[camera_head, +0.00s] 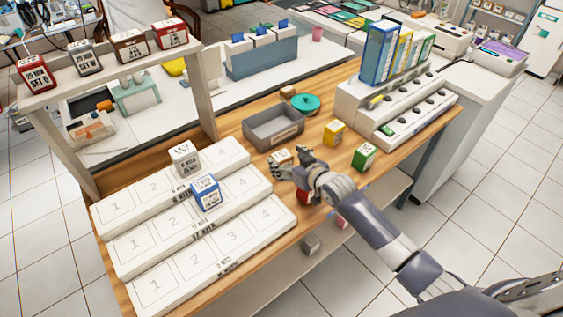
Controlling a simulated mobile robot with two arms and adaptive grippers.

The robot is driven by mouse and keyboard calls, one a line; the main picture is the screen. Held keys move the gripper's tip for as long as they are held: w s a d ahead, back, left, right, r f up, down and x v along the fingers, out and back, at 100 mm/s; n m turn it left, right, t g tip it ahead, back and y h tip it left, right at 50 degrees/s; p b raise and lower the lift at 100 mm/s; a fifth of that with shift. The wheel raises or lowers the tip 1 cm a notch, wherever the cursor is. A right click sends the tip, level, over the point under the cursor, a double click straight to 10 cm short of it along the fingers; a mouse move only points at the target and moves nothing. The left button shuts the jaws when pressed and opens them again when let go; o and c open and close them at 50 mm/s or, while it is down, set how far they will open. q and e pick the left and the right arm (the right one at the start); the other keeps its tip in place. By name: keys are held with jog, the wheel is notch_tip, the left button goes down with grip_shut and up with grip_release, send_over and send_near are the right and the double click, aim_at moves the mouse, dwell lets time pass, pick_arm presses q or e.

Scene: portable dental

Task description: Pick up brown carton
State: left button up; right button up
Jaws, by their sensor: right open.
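A small brown carton (279,158) with a pale label stands on the wooden table, just in front of the grey bin. My right gripper (294,164) is open over the table, its fingers close to the carton's right side. I cannot tell whether they touch it. The gripper hides part of the carton and of a red carton (303,196) below it. A larger brown box (130,46) with a white label stands on the raised shelf at the upper left. My left gripper is not in view.
A grey bin (262,140), a yellow carton (334,132) and a green carton (364,156) stand near the gripper. White numbered steps (205,238) at the left hold a white carton (184,158) and a blue carton (206,191). A white stepped rack (358,104) stands at the right.

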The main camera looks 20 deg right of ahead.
jog(key=shift+x, duration=0.85)
jog(key=c, duration=1.2)
jog(key=shift+o, duration=0.2)
jog(key=shift+r, duration=0.1)
